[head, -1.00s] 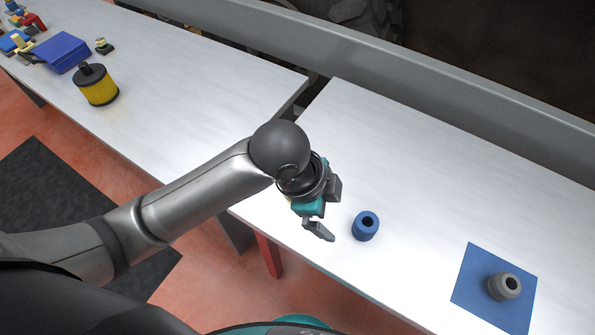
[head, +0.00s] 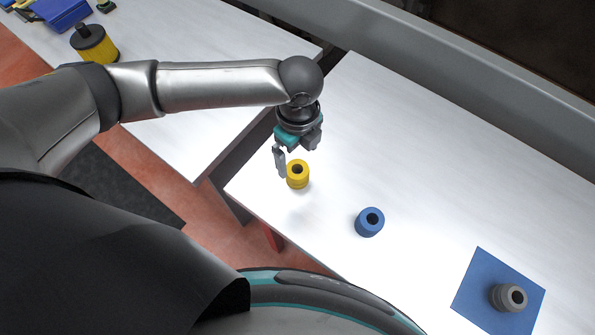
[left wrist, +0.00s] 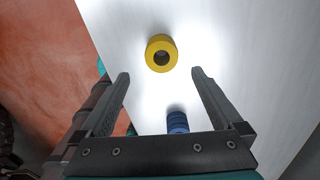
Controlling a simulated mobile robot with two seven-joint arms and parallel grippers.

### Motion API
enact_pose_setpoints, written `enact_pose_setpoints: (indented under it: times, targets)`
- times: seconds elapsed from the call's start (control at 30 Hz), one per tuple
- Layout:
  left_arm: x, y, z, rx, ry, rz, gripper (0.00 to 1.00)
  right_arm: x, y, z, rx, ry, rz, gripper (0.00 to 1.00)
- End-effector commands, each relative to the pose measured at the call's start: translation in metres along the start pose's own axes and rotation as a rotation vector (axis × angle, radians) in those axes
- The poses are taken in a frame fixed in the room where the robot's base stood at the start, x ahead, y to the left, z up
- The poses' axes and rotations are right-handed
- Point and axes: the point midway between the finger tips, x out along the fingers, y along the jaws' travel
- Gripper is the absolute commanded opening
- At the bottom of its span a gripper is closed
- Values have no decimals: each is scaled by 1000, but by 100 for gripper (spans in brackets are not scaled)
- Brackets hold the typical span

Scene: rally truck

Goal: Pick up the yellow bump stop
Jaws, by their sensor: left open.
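The yellow bump stop (head: 298,174) is a short ring with a dark hole, standing on the white table close to its left corner. In the left wrist view the yellow bump stop (left wrist: 161,53) is beyond the fingertips, roughly centred between them. My left gripper (head: 295,157) is open and empty, just behind and above it in the head view. My right gripper is not in view.
A blue bump stop (head: 369,222) stands to the right on the same table; it also shows in the left wrist view (left wrist: 177,122). A yellow-and-black filter (head: 96,43) stands on the other table. A gap separates the tables.

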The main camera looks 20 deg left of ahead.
Motion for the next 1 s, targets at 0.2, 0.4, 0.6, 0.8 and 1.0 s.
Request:
enact_pose_setpoints:
  times: [0.2, 0.4, 0.6, 0.8, 1.0]
  targets:
    - [28, 0, 0, -1, 0, 0, 100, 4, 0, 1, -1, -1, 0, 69]
    - [43, -1, 1, -1, -1, 1, 100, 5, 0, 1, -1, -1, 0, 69]
    - [72, -2, 3, -1, 0, 1, 100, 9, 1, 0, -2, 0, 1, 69]
    - [83, -2, 3, 1, -1, -1, 100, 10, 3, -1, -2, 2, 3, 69]
    - [82, -2, 3, 0, -1, -1, 97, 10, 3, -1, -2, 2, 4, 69]
